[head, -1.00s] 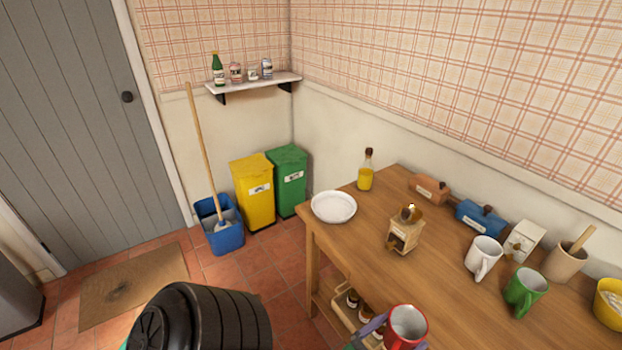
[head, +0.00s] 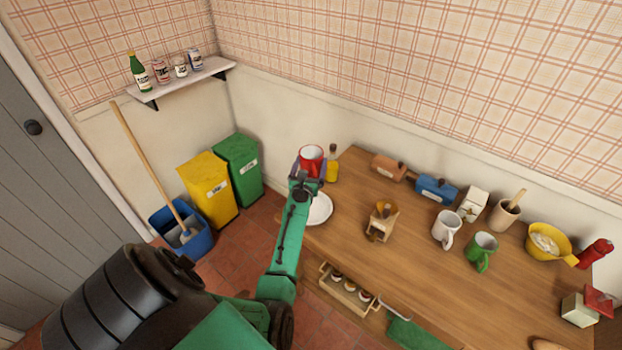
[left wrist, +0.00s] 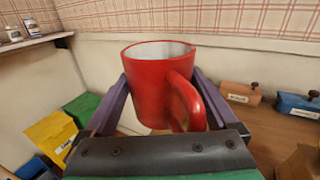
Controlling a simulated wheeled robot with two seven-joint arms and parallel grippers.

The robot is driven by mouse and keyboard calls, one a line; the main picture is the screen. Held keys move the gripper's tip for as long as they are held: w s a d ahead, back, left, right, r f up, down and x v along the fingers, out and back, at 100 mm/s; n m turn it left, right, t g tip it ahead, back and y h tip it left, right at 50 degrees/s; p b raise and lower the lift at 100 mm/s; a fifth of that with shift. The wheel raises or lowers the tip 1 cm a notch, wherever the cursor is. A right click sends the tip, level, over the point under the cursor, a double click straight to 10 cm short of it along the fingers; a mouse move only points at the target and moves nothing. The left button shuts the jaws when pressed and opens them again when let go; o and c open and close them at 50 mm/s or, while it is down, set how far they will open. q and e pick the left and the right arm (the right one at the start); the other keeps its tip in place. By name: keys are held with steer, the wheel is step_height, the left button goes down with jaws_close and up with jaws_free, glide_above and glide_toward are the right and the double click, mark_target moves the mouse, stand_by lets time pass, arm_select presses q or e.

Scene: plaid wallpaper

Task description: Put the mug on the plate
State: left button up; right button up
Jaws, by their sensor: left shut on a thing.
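A red mug with a white inside (head: 311,156) is held upright by my left gripper (head: 309,172), which is shut on it. In the left wrist view the red mug (left wrist: 160,85) sits between the two purple fingers of the left gripper (left wrist: 150,110), with its handle towards the camera and right. The white plate (head: 321,209) lies on the table's left end, partly hidden by my left arm. In the head view the mug appears just beyond the plate; its height above the table is hard to tell. My right gripper is not in view.
On the wooden table (head: 345,240) stand a yellow bottle (head: 332,168) close to the mug, a coffee grinder (head: 381,222), a white mug (head: 446,228) and a green mug (head: 481,249). An orange box (head: 386,167) and a blue box (head: 436,188) line the wall side.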

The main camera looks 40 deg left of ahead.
arm_select(q)
step_height(320, 180, down, 18)
steer(key=b, duration=1.6)
steer(key=shift+f, duration=0.15)
steer(key=shift+f+b, duration=0.3)
steer(key=shift+b, duration=0.15)
steer(key=shift+r+p, duration=0.25)
steer(key=shift+p, duration=0.05)
steer(key=shift+f, duration=0.1)
steer(key=o, duration=1.3)
steer(key=shift+f, duration=0.1)
steer(key=shift+r, duration=0.2)
